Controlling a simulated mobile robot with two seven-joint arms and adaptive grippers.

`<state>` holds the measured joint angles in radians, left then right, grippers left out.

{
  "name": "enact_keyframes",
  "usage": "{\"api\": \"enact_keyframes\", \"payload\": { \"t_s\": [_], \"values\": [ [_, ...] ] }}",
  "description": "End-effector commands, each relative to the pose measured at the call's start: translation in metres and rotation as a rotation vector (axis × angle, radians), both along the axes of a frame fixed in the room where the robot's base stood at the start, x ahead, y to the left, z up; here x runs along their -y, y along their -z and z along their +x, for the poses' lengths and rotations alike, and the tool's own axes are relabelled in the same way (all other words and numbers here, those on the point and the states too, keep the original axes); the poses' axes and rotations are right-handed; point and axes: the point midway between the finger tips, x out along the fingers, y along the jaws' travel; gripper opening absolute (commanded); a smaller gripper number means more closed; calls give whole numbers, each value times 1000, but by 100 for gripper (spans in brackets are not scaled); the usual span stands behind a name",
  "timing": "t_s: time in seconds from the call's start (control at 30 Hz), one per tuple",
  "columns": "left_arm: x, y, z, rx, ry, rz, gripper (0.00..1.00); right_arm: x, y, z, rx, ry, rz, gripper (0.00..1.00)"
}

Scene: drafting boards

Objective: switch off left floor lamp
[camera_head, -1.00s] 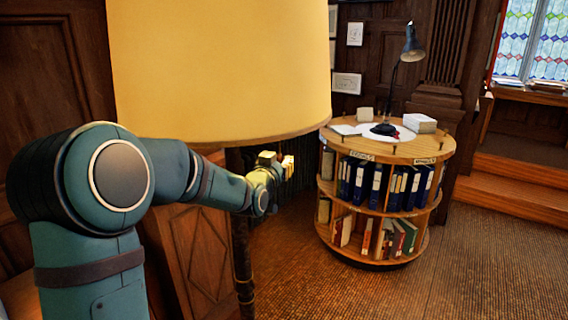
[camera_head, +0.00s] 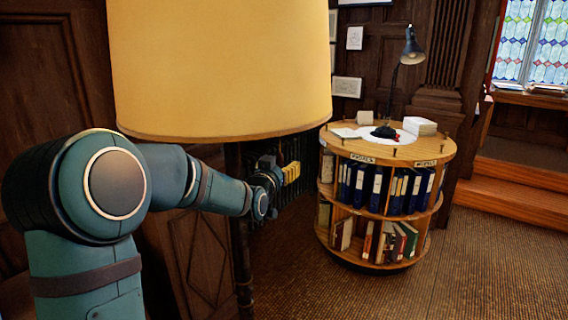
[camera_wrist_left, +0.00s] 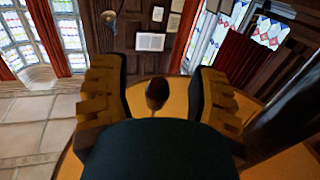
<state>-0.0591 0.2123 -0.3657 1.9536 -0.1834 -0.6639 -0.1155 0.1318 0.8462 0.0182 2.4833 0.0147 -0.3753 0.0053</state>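The floor lamp's large yellow shade (camera_head: 220,70) fills the upper left of the head view. Its dark pole (camera_head: 241,255) runs down below, behind my left arm. My left gripper (camera_head: 281,168) is just below the shade's lower edge, to the right of the pole. In the left wrist view its yellow-padded fingers (camera_wrist_left: 158,88) are wide apart. A small dark reddish-brown knob (camera_wrist_left: 157,93) shows between them; I cannot tell whether it is touched or part of the lamp. The lamp's bulb is hidden. My right gripper is not in view.
A round wooden bookcase (camera_head: 340,215) with binders and books stands to the right, with a small desk lamp (camera_head: 411,48) on top. Dark wood panelling is behind. The carpet (camera_head: 480,270) at the lower right is clear.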

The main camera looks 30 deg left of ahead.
Motion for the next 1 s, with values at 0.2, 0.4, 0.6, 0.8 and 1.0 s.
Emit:
{"api": "enact_keyframes", "payload": {
  "t_s": [0.2, 0.4, 0.6, 0.8, 1.0],
  "values": [
    [0, 0, 0, 0, 0, 0, 60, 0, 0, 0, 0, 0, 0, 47],
    [0, 0, 0, 1, 0, 0, 60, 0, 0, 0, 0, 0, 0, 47],
    [2, 0, -9, 1, 0, -1, 60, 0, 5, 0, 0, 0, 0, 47],
    [6, 1, -28, 1, 1, -1, 60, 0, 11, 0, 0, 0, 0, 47],
    [9, 0, -45, 2, 1, -1, 60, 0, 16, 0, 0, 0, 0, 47]
  ]
}}
